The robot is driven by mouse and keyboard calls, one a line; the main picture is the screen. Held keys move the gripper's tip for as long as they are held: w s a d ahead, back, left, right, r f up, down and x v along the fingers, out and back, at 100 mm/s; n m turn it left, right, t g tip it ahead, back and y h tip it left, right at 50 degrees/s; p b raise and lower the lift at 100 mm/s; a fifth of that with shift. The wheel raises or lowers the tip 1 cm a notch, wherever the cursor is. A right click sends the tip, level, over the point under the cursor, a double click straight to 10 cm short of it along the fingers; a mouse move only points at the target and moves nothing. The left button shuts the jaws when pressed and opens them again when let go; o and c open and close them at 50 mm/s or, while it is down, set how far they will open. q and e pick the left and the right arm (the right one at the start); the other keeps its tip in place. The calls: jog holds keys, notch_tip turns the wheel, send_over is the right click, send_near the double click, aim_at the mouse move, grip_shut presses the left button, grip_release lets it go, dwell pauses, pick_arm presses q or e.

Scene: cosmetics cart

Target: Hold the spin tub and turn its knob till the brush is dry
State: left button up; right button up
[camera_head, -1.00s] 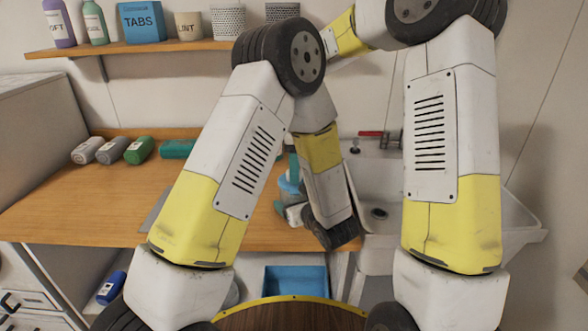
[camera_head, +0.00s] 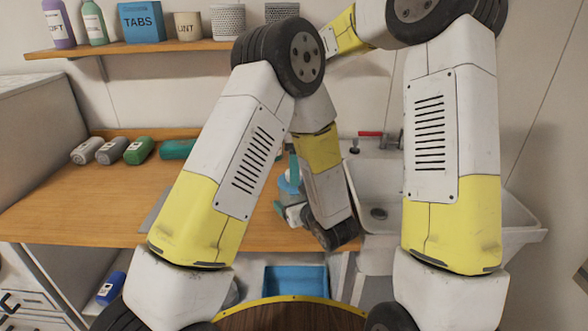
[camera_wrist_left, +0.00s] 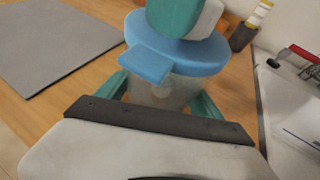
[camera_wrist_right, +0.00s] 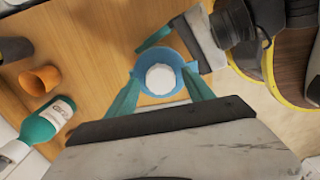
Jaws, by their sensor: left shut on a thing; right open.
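The spin tub, with a blue lid (camera_wrist_left: 190,55) and a clear body (camera_wrist_left: 158,93), stands on the wooden counter. My left gripper (camera_wrist_left: 160,98) is shut on its body, one teal finger on each side. In the right wrist view the lid's blue rim surrounds a round white knob top (camera_wrist_right: 160,78). My right gripper (camera_wrist_right: 158,92) is open above the tub, its teal fingers on either side of the knob in that view. In the head view the tub (camera_head: 290,186) and my right gripper (camera_head: 294,166) are partly hidden by my arm. I cannot make out the brush.
A sink (camera_head: 510,215) with a red-handled tap (camera_head: 370,134) is right of the tub. A grey mat (camera_wrist_left: 55,45) lies to its left. A green bottle (camera_wrist_right: 45,122) and an orange cup (camera_wrist_right: 40,80) are nearby. Several bottles line the counter's back left, where the front is clear.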

notch_tip(320, 180, up, 12)
jog(key=shift+f, duration=0.2)
dwell(0.6)
notch_tip(320, 180, down, 12)
jog(key=n, duration=1.3)
jog(key=shift+r, duration=0.25)
grip_shut()
